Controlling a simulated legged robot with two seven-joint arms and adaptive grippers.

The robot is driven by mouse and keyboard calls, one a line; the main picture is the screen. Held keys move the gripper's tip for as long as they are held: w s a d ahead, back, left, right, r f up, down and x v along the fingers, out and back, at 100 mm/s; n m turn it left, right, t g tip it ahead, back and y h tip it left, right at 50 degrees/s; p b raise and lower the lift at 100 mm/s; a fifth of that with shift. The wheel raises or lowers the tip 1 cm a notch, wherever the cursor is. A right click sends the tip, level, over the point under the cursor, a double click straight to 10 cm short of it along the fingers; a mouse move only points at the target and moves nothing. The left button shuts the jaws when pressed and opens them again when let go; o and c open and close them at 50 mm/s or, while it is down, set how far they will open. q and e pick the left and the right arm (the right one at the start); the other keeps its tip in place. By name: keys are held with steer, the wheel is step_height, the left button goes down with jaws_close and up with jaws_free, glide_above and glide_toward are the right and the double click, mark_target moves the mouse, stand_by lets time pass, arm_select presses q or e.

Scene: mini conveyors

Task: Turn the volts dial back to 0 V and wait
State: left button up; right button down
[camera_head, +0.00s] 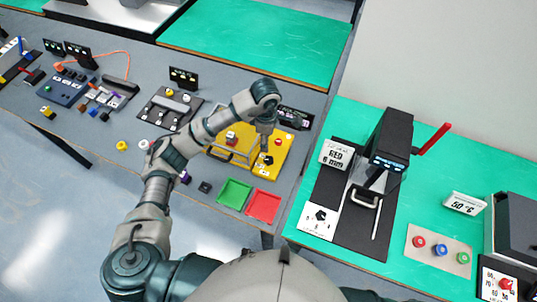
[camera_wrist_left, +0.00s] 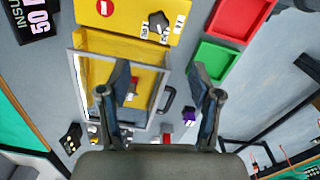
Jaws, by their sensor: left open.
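The volts dial is a black knob (camera_head: 267,160) on a yellow panel (camera_head: 284,163), with small white labels around it. The dial also shows at the top of the left wrist view (camera_wrist_left: 158,24); its exact setting is too small to tell. My left gripper (camera_head: 266,140) hangs above the panel near the dial. In the left wrist view my left gripper (camera_wrist_left: 160,78) has its two fingers wide apart with nothing held between them, and the dial lies beyond the fingertips. My right gripper is not in view.
A framed guard (camera_wrist_left: 75,95) with a black handle covers a yellow bay beside the dial, with a small red-and-white part inside. A red button (camera_wrist_left: 105,7) and a black display (camera_wrist_left: 38,22) are near. Green (camera_head: 235,194) and red (camera_head: 264,205) trays stand in front.

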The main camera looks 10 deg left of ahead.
arm_select(q)
step_height(320, 180, down, 3)
glide_above(267, 159)
steer(key=f, duration=0.4)
steer(key=shift+a+f, duration=0.2)
steer(key=shift+a, duration=0.05)
steer(key=f, duration=0.3)
steer(key=shift+d+f, duration=0.15)
steer(key=shift+d, duration=0.1)
steer(key=shift+d+f+p, duration=0.25)
steer(key=shift+f+p, duration=0.05)
steer(key=shift+f, duration=1.5)
steer(key=shift+a, duration=0.25)
steer(key=c, duration=1.1)
steer(key=shift+c, duration=0.2)
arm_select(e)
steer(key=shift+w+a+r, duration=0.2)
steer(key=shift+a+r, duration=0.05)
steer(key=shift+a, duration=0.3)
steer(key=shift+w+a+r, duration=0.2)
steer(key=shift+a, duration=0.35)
